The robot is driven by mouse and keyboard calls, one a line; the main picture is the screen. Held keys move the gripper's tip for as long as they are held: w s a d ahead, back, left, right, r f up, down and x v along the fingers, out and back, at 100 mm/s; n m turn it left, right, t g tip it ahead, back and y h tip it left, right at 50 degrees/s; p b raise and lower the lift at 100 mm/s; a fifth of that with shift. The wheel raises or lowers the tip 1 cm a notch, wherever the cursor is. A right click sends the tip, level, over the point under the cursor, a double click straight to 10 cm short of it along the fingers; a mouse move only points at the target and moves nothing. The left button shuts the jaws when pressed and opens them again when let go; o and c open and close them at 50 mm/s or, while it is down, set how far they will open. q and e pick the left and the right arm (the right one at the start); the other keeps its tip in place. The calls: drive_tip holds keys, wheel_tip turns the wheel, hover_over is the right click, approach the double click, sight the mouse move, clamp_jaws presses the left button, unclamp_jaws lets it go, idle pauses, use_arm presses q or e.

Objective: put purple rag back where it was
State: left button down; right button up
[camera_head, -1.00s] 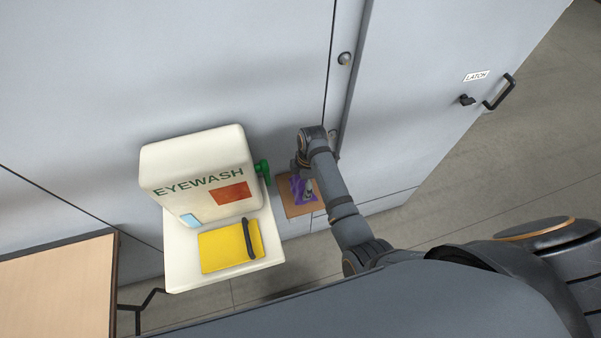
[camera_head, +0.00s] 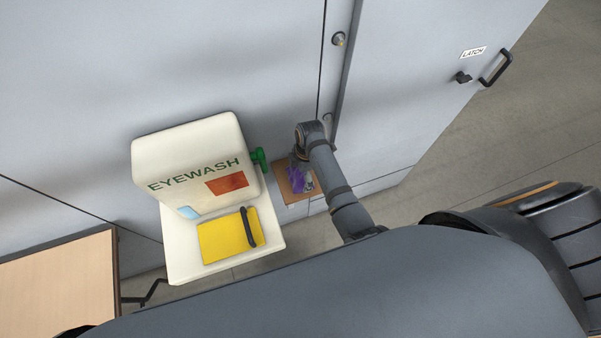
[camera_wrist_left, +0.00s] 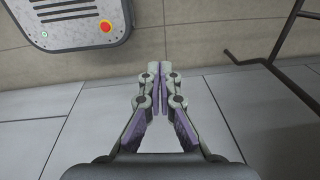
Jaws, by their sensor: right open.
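The purple rag (camera_head: 296,179) is a small crumpled patch over a small wooden shelf (camera_head: 290,196), right of the eyewash unit in the head view. My right gripper (camera_head: 308,183) reaches down beside the rag, partly hidden under its own wrist. Its jaws are open. Whether the fingers still touch the rag is too small to tell. My left gripper (camera_wrist_left: 159,68) shows in the left wrist view with its fingertips together and nothing seen between them, above a pale floor.
The white eyewash unit (camera_head: 190,150) with a green handle (camera_head: 258,158) stands close left of the shelf. A wooden tabletop (camera_head: 60,278) is lower left. Grey cabinet doors are behind.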

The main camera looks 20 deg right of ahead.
drive_tip(key=shift+w, duration=0.15)
drive_tip(key=shift+w+a, duration=0.1)
drive_tip(key=r, duration=0.3)
drive_tip(key=r+b, duration=0.1)
drive_tip(key=shift+d+r, duration=0.3)
drive_tip(key=shift+r, duration=0.05)
use_arm(q)
drive_tip(key=shift+w+f+b, duration=0.25)
drive_tip(key=shift+w+f, duration=0.05)
drive_tip(key=shift+f, duration=0.2)
drive_tip(key=shift+w+f+b, duration=0.25)
drive_tip(key=shift+w+f, duration=0.05)
drive_tip(key=shift+f, duration=0.2)
use_arm(e)
wheel_tip(320, 180, up, 7)
drive_tip(key=shift+d, duration=0.45)
drive_tip(key=shift+r, duration=0.1)
